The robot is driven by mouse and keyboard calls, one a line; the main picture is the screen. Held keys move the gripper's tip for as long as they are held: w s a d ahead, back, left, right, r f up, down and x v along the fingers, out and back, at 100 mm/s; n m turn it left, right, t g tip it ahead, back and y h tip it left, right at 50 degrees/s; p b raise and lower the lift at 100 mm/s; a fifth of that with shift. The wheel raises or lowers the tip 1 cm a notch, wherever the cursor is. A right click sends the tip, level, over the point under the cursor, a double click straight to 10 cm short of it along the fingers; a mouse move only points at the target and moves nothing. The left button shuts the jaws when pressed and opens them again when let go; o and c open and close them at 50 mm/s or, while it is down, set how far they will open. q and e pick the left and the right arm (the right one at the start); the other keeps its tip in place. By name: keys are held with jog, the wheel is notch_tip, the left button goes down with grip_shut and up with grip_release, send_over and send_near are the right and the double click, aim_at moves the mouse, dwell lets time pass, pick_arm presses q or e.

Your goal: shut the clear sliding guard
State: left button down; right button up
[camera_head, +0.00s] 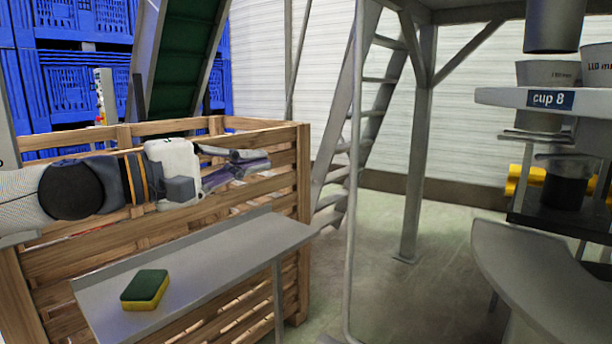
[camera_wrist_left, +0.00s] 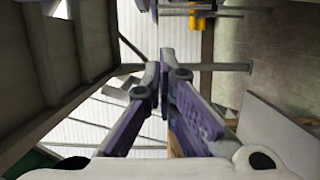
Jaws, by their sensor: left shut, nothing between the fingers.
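I cannot make out the clear sliding guard for certain in either view. A thin upright metal bar (camera_head: 351,200) stands right of the steel shelf, and I cannot tell whether it belongs to the guard. My left gripper (camera_head: 264,160) reaches in from the left above the wooden crate and points right. Its purple-padded fingers are shut and hold nothing. In the left wrist view the fingertips (camera_wrist_left: 160,76) come together, with open space beyond them. My right gripper is in neither view.
A steel shelf (camera_head: 215,250) with a green and yellow sponge (camera_head: 145,289) is below my left arm. The slatted wooden crate (camera_head: 303,190) stands behind it. A support post (camera_head: 415,170) and ladder (camera_head: 365,115) stand mid-right. A cup station (camera_head: 550,97) is at right. Open floor (camera_head: 385,290) lies between.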

pick_arm(q)
jog(key=w+d, duration=0.3)
jog(key=d, duration=0.8)
jog(key=shift+w+f+p, duration=0.15)
jog(key=shift+w+p, duration=0.2)
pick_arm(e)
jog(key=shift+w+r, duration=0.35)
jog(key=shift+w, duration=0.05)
